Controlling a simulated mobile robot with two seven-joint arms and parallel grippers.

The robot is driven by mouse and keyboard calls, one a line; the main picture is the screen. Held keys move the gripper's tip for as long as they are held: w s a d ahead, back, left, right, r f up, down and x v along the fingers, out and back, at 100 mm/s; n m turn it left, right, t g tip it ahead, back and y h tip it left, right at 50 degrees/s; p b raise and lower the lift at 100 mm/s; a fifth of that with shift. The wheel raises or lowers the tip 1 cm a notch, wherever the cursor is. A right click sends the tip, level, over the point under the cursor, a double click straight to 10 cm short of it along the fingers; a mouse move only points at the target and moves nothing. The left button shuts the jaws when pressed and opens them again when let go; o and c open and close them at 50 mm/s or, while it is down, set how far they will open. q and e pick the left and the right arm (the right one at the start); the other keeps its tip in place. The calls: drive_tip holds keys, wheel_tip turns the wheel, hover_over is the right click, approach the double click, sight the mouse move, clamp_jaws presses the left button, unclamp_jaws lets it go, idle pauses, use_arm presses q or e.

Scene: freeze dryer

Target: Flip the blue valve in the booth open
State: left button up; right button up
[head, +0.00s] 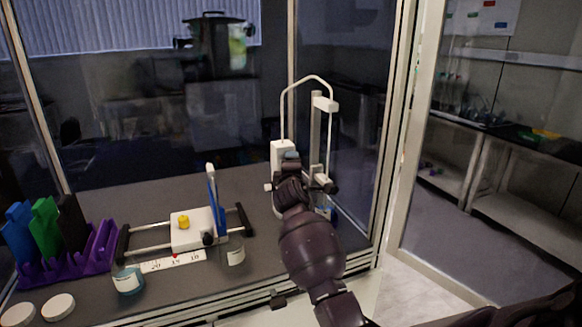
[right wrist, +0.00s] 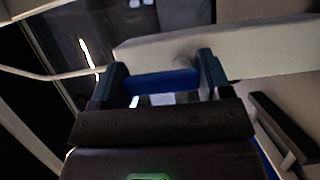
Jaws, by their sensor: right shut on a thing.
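The blue valve (right wrist: 160,83) shows in the right wrist view as a blue bar spanning the space between my fingers. My right gripper (right wrist: 161,75) is shut on it, with one dark blue finger at each end. In the head view my right arm reaches into the booth, and its gripper (head: 291,160) is at the white freeze dryer apparatus (head: 278,155), which has a bent tube on top. The valve cannot be made out in the head view, where the gripper covers that area. My left gripper is not in view.
A white slider device (head: 193,230) with metal rails stands left of my arm. A purple rack (head: 95,255) with coloured pieces is at the far left. Small jars (head: 128,281) and white discs (head: 58,307) lie near the front. The booth's frame post (head: 392,130) rises right of my arm.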

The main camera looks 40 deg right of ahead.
idle(0.3)
drive_tip(key=o, duration=0.9)
drive_tip(key=shift+s, duration=0.1)
drive_tip(key=b+v, duration=0.1)
drive_tip(key=v, duration=0.9)
drive_tip(key=shift+s+a, duration=0.25)
drive_tip(key=s+a+f+m+g+y, duration=0.2)
drive_tip(key=s+f+m+g+y, duration=0.1)
drive_tip(key=s+f, duration=0.6)
drive_tip(key=s+a+f+m+g+y, duration=0.2)
drive_tip(key=s+f+m, duration=0.1)
drive_tip(key=s+f, duration=0.55)
drive_tip(key=s+a+f+m+g+y, duration=0.2)
drive_tip(key=s+a+f+g, duration=0.15)
drive_tip(key=s, duration=0.65)
drive_tip(key=s+a+f+m+g+y, duration=0.25)
drive_tip(key=s+a, duration=0.25)
drive_tip(key=s, duration=0.5)
drive_tip(key=w+f+t, duration=0.2)
drive_tip(key=f, duration=0.2)
drive_tip(key=w+f+t+b, duration=0.1)
drive_tip(key=w+f+t, duration=0.2)
drive_tip(key=f, duration=0.1)
drive_tip(key=w+f+n+t+y+b, duration=0.1)
drive_tip(key=w+f+t, duration=0.1)
drive_tip(key=f+t, duration=0.1)
drive_tip(key=shift+w+a+f, duration=0.1)
drive_tip(key=shift+w+f, duration=0.1)
drive_tip(key=shift+f, duration=0.25)
